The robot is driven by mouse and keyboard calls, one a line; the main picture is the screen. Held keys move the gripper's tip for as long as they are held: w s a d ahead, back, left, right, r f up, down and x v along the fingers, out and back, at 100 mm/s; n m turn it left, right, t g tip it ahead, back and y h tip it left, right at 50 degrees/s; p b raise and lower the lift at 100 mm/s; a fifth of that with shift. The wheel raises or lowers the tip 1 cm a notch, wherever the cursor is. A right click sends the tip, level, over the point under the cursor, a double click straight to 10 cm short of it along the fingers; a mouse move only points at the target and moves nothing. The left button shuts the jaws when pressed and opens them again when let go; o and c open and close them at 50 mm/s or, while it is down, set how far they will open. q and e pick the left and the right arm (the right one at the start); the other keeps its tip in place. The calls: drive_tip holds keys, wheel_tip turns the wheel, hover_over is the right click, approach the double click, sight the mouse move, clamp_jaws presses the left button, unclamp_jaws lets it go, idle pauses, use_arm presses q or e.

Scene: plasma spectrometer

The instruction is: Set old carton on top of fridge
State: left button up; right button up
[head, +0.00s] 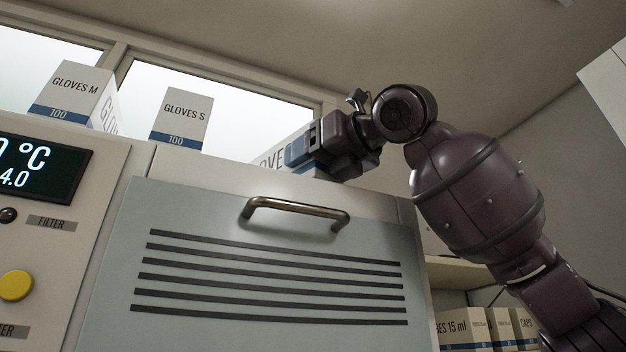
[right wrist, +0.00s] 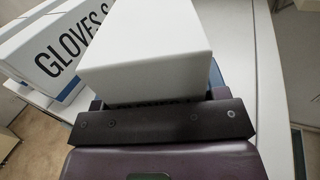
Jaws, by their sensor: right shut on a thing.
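My right gripper (head: 310,145) is shut on a white carton (head: 270,157) with a blue band and partly hidden lettering, above the back right of the cabinet top. In the right wrist view the carton (right wrist: 145,45) shows as a plain white face beyond the jaws (right wrist: 165,118). Whether it touches the surface below is unclear. The front unit has a grey-blue panel (head: 270,270) with a handle and dark slots; a temperature display (head: 40,170) is at left. I cannot tell which part is the fridge. My left gripper is not in view.
A GLOVES M carton (head: 72,92) and a GLOVES S carton (head: 180,117) stand on top, left of the held carton. The GLOVES S carton (right wrist: 55,45) is close beside it in the wrist view. Small boxes (head: 465,328) sit on a shelf at lower right.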

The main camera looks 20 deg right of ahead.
drive_tip(key=shift+d+f, duration=0.1)
drive_tip(key=shift+f, duration=0.45)
drive_tip(key=shift+f, duration=0.1)
drive_tip(key=o, duration=1.2)
drive_tip(key=shift+s, duration=0.2)
drive_tip(key=b+v, duration=0.2)
drive_tip(key=v, duration=0.9)
drive_tip(key=shift+s+d, duration=0.15)
drive_tip(key=shift+s, duration=0.15)
